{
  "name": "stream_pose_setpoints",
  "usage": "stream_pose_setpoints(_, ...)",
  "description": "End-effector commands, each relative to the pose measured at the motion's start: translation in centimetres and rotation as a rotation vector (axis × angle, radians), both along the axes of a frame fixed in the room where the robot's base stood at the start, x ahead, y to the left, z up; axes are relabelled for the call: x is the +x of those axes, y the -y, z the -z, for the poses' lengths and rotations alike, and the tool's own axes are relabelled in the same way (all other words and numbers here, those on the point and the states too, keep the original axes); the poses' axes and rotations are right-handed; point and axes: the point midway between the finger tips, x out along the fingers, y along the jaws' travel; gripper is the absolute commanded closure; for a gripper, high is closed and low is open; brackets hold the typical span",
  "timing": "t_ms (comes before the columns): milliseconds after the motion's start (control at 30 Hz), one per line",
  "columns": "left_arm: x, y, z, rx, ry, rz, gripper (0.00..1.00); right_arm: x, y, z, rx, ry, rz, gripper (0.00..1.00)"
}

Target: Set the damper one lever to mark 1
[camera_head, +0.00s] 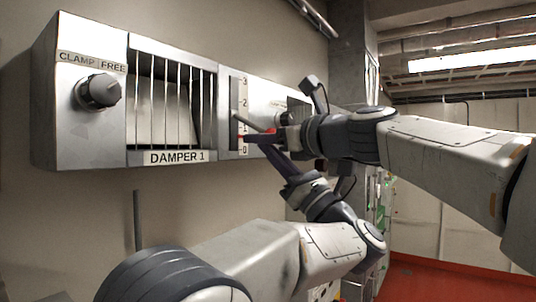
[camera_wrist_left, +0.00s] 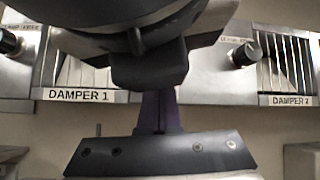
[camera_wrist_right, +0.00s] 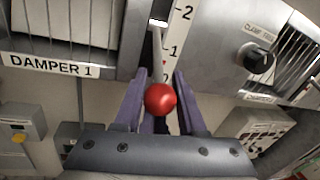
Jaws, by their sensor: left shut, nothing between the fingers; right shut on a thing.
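The damper 1 lever is a pale rod (camera_head: 252,123) rising from a slot beside a scale marked 0 to 3. It ends in a red ball knob (camera_wrist_right: 160,98). My right gripper (camera_wrist_right: 157,85) is shut on the knob, with a purple finger on each side. A small red pointer (camera_head: 246,138) sits on the scale (camera_wrist_right: 176,38) just below mark 1. My left gripper (camera_wrist_left: 158,110) is shut and empty, just below my right gripper in the head view. The clamp knob (camera_head: 98,92) is at the panel's left, under the words CLAMP and FREE.
The DAMPER 1 label (camera_head: 178,157) is under a barred vent left of the scale. A DAMPER 2 panel with its own clamp knob (camera_wrist_right: 260,58) stands to the right. My two grippers are crowded close together at the lever.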

Motion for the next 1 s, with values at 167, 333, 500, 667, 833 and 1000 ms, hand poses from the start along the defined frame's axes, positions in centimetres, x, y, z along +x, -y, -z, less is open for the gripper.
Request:
stream_pose_setpoints(167, -0.4, 0.3, -0.5, 0.005, 0.016, 0.009, 1.00, 0.3, -0.1, 0.5, -0.003, -0.011, 0.001, 0.34)
stream_pose_setpoints(333, -0.4, 0.3, -0.5, 0.003, 0.016, 0.007, 1.00, 0.3, -0.2, 0.6, -0.004, -0.012, -0.002, 0.31)
stream_pose_setpoints(500, -0.4, 0.2, -0.5, 0.003, 0.015, 0.007, 1.00, 0.2, -0.1, 0.7, -0.005, -0.014, -0.004, 0.31)
stream_pose_setpoints(667, -0.3, 0.1, -0.5, 0.001, 0.015, 0.005, 1.00, -0.6, 0.9, 0.7, -0.006, -0.013, 0.000, 0.31)
stream_pose_setpoints(833, -0.3, 0.1, -0.5, 0.000, 0.014, 0.004, 1.00, -2.5, 3.0, 0.5, -0.004, -0.011, 0.002, 0.31)
stream_pose_setpoints(1000, -0.3, 0.1, -0.4, 0.000, 0.013, 0.003, 1.00, -4.1, 4.8, 0.4, -0.005, -0.008, 0.005, 0.31)
